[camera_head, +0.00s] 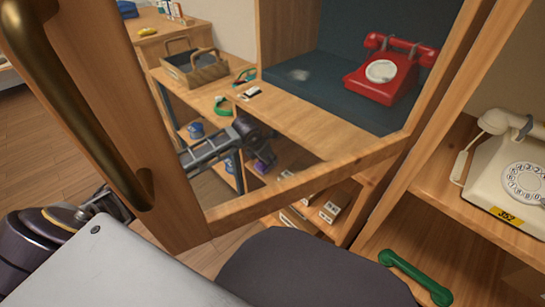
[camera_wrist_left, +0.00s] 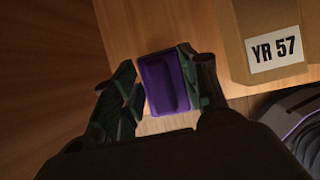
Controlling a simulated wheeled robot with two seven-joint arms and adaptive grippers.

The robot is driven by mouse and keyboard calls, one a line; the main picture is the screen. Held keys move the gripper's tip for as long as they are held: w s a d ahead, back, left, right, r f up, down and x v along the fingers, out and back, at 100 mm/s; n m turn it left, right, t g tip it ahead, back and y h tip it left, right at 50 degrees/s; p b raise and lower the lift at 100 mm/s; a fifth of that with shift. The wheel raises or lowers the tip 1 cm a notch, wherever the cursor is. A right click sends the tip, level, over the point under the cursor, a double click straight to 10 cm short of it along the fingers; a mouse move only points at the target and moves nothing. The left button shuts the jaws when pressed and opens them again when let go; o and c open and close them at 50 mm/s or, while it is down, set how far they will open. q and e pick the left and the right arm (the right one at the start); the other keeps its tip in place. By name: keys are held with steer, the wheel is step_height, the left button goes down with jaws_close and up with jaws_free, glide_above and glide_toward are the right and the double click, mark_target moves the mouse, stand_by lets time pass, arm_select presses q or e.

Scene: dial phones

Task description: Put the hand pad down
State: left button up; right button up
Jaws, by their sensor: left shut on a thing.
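The hand pad is a small purple block (camera_wrist_left: 166,87) in the left wrist view, between the two dark fingers of my left gripper (camera_wrist_left: 160,90). The gripper is shut on it. A wooden surface shows beneath the pad; I cannot tell whether the pad touches it. In the head view my left gripper (camera_head: 262,150) shows through the opening or pane of the wooden door, pointing down, with the purple pad (camera_head: 263,167) at its tips. The door frame hides part of the arm. My right gripper is not in view.
The wooden door (camera_head: 300,188) with its brass handle (camera_head: 75,95) crosses the view. A red phone (camera_head: 385,70), cream phone (camera_head: 508,170), green handset (camera_head: 415,275) and basket (camera_head: 195,72) stand around.

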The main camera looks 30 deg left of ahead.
arm_select(q)
steer(key=shift+w, duration=0.3)
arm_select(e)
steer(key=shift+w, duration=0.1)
arm_select(q)
steer(key=shift+w+d, duration=0.1)
steer(key=shift+w, duration=0.05)
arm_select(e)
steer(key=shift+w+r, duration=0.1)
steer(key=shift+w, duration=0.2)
arm_select(q)
steer(key=shift+w+d+b, duration=0.15)
steer(key=shift+w+b, duration=0.2)
steer(key=shift+w, duration=0.4)
steer(key=shift+w+d+b, duration=0.15)
steer(key=shift+w+b, duration=0.2)
steer(key=shift+w, duration=0.35)
steer(key=shift+w+f, duration=0.15)
steer(key=shift+f, duration=0.05)
steer(key=shift+f+b, duration=0.45)
steer(key=shift+f, duration=0.1)
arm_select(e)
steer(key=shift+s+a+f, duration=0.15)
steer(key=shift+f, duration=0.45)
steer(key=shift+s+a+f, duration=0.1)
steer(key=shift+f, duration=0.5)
